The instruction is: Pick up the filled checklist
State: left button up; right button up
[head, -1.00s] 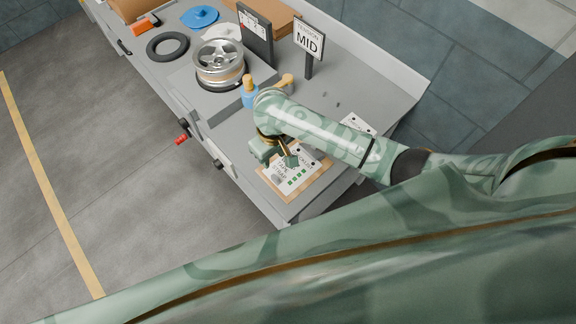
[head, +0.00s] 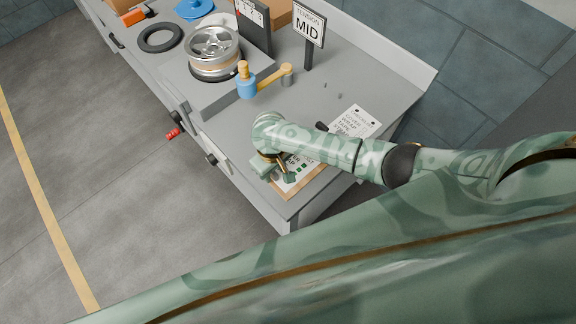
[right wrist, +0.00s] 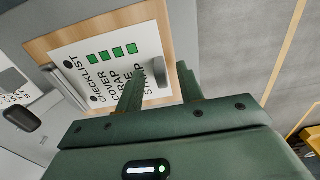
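The filled checklist (head: 301,182) lies on the bench's near corner, a white sheet with several green squares on a wooden board. In the right wrist view the checklist (right wrist: 112,52) shows its printed words and green squares, with part hidden behind my fingers. My right gripper (head: 277,171) is over the checklist's left part in the head view, pointing down. In the right wrist view the right gripper (right wrist: 160,88) has its fingers apart, with the sheet's edge and a small dark part showing between them. I cannot tell whether they touch the board. My left gripper is not in view.
A second white sheet (head: 354,121) lies on the bench behind my right arm.

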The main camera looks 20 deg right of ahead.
jog(key=shift+f, duration=0.8)
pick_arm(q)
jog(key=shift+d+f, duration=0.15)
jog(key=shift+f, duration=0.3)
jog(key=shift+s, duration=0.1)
pick_arm(e)
jog(key=shift+r, duration=0.1)
grip_shut()
